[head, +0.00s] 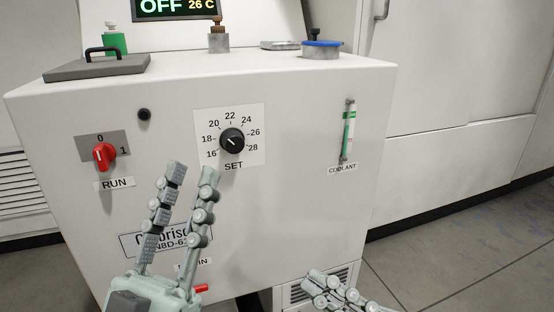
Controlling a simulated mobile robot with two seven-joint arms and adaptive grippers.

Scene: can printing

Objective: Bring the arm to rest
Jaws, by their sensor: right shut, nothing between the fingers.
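My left gripper (192,171) points up in front of the white machine (300,205), below the black SET dial (232,140). Its two fingers stand apart with nothing between them, and they cover part of the machine's name plate. My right gripper (318,283) is low in the picture, right of the left one, near the machine's lower right corner. Its fingers are shut and empty; the bottom edge of the picture cuts off the rest of it.
The red RUN switch (104,157) stands upright by 0. The display (176,8) reads OFF and 26 C. A coolant gauge (347,132) is at the right of the front. A blue-rimmed cap (321,49) sits on top. Open floor (470,255) lies at the right.

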